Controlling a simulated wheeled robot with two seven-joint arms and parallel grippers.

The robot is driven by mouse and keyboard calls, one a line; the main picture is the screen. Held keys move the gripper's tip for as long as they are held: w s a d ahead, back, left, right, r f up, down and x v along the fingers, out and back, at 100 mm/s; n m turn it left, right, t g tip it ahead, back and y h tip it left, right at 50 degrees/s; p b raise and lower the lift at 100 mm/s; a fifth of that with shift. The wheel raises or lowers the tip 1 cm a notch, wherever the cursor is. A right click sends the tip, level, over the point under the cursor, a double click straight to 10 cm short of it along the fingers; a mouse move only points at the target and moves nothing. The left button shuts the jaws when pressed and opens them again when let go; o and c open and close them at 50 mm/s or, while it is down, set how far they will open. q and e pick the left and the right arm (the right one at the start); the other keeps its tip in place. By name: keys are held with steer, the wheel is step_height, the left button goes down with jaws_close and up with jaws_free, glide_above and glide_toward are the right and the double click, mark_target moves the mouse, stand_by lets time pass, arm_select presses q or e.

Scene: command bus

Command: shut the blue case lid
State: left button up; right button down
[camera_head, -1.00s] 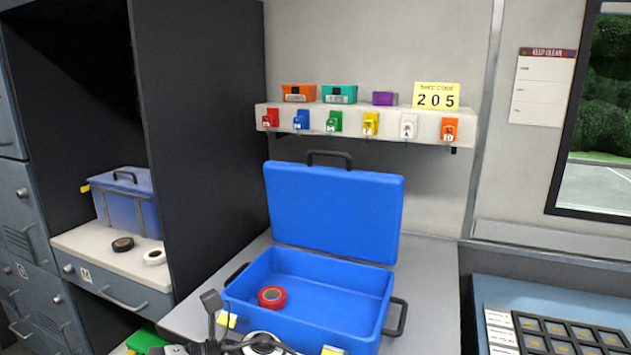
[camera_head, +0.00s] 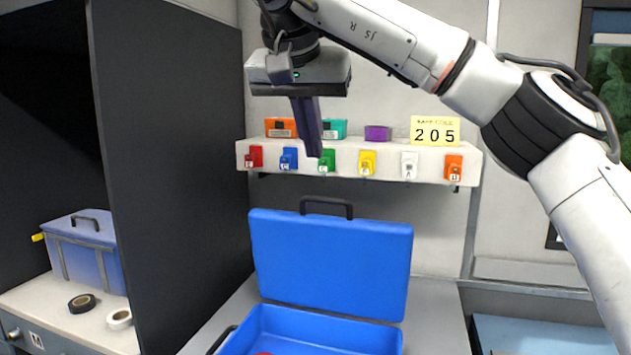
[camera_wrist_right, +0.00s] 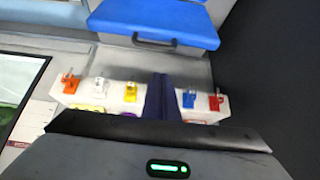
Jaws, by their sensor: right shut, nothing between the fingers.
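The blue case (camera_head: 310,332) stands open on the grey counter. Its lid (camera_head: 330,258) is raised behind it, nearly upright, with a dark handle (camera_head: 326,207) on its top edge. A bit of red tape (camera_head: 264,353) shows inside the case at the picture's bottom edge. My right gripper (camera_head: 314,155) is shut and empty, pointing down in front of the shelf, above the lid in the head view and apart from it. In the right wrist view the lid (camera_wrist_right: 155,18) and its handle are at the top, beyond the fingers (camera_wrist_right: 158,95). My left gripper is not in view.
A shelf (camera_head: 440,168) with several coloured tags, boxes and a 205 sign is on the wall behind the lid. A dark cabinet side (camera_head: 170,150) stands left. A bluish lidded bin (camera_head: 85,245) and two tape rolls (camera_head: 82,303) sit in the left compartment.

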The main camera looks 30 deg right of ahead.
steer(key=d+r, duration=0.1)
steer(key=b, duration=0.1)
glide_above(326, 216)
steer(key=shift+h, duration=0.3)
step_height(326, 216, down, 8)
steer(key=shift+f, duration=0.15)
steer(key=shift+s+a+f, duration=0.1)
steer(key=shift+s, duration=0.1)
steer(key=shift+a, duration=0.1)
